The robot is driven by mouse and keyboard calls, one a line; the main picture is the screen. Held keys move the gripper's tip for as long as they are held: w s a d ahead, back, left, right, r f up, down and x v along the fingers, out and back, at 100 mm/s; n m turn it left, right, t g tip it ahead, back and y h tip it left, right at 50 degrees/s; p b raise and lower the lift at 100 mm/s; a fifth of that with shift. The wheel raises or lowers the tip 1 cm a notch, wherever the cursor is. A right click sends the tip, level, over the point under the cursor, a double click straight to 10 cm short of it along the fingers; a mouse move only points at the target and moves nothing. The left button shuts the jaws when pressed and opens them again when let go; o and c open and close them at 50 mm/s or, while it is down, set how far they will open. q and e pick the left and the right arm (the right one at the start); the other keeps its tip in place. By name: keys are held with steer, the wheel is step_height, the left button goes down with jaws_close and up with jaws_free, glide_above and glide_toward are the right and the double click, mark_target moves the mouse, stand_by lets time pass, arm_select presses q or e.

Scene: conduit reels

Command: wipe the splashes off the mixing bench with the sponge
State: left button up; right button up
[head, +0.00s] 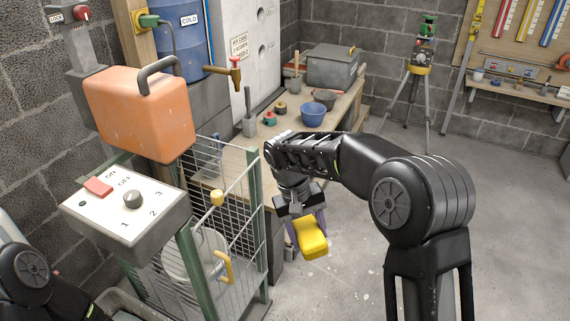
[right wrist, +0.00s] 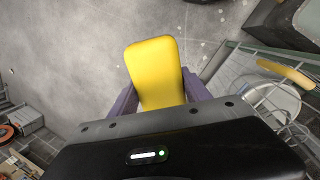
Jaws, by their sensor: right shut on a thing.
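My right gripper (head: 306,232) is shut on a yellow sponge (head: 313,239). It holds the sponge in the air above the grey floor, in front of the wooden bench (head: 334,113). In the right wrist view the sponge (right wrist: 154,72) sticks out between the purple fingers, with bare floor beyond it. The bench runs along the wall behind my right arm, which hides part of its top. I cannot make out splashes on the bench top. My left arm shows only in part at the lower left, and its gripper is out of view.
A mixer with an orange housing (head: 143,112), a switch box (head: 128,205) and a wire guard (head: 235,222) stands left of the bench. A blue bowl (head: 313,115), small tools and a grey box (head: 332,68) occupy the bench. A tripod (head: 413,85) stands behind. Floor at right is clear.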

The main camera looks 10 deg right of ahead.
steer(key=s+f, duration=0.4)
steer(key=f, duration=1)
steer(key=shift+f, duration=0.3)
